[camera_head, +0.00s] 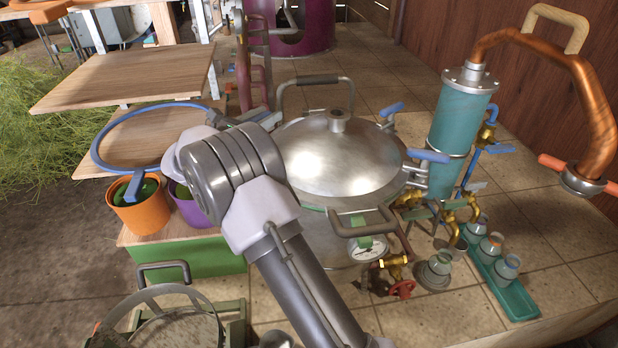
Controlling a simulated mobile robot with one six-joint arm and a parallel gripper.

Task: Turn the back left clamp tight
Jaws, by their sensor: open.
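The still's pot, with a domed steel lid (345,160), stands in the middle of the view. Two clamps with blue handles show on the lid's right side, one at the back (391,109) and one further forward (428,156). The back left clamp cannot be made out; my gripper and wrist cover that part of the rim. My gripper (262,117) is at the lid's back left edge, partly hidden behind my own wrist. It is open, and I see nothing held in it. Whether it touches the clamp cannot be told.
A lid handle (318,80) rises close behind my gripper. A blue hoop (97,140), wooden shelves (130,77) and an orange pot (140,214) are at left. A teal condenser (461,115) with a copper pipe (598,90) stands right. A teal tray (520,304) holds several jars.

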